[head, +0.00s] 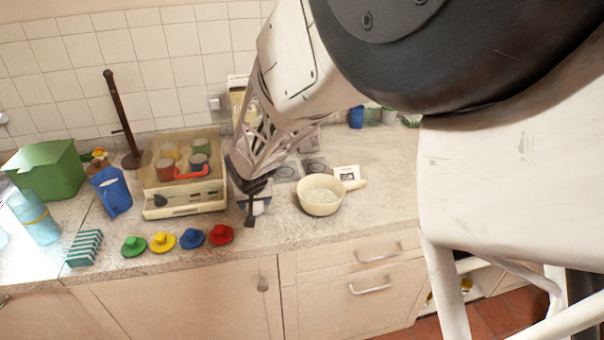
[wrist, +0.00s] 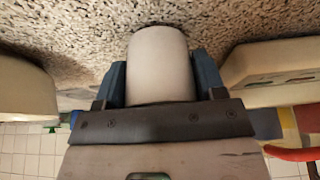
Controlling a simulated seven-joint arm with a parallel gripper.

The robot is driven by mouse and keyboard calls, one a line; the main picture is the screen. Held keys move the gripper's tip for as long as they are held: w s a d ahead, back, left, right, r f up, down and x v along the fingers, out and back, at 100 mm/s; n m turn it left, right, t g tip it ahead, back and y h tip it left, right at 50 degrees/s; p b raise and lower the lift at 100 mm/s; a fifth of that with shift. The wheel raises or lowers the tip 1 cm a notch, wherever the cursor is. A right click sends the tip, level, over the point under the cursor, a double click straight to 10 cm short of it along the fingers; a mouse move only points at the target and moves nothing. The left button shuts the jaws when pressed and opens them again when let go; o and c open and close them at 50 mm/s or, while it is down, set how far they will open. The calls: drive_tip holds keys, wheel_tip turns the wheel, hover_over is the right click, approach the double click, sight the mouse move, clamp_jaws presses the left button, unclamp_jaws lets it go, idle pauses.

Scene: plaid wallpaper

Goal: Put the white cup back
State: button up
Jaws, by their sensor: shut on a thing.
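The white cup (wrist: 160,65) is between the two blue-grey fingers of my gripper (head: 253,203) in the wrist view, and the gripper is shut on it. In the head view the cup is mostly hidden behind the fingers, low over the counter, between the cream box and the cream pan. I cannot tell whether the cup touches the counter.
A cream box with several coloured cups (head: 160,203) is left of my gripper. A cream pan (head: 321,208) with a handle is to the right. Several coloured hat-shaped pieces (head: 163,242) line the front edge. A dark upright post (head: 121,115) stands behind.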

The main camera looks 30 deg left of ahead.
drive_tip(key=shift+f, duration=0.35)
drive_tip(key=o, duration=1.1)
drive_tip(key=shift+r, duration=0.1)
drive_tip(key=shift+v, duration=3.8)
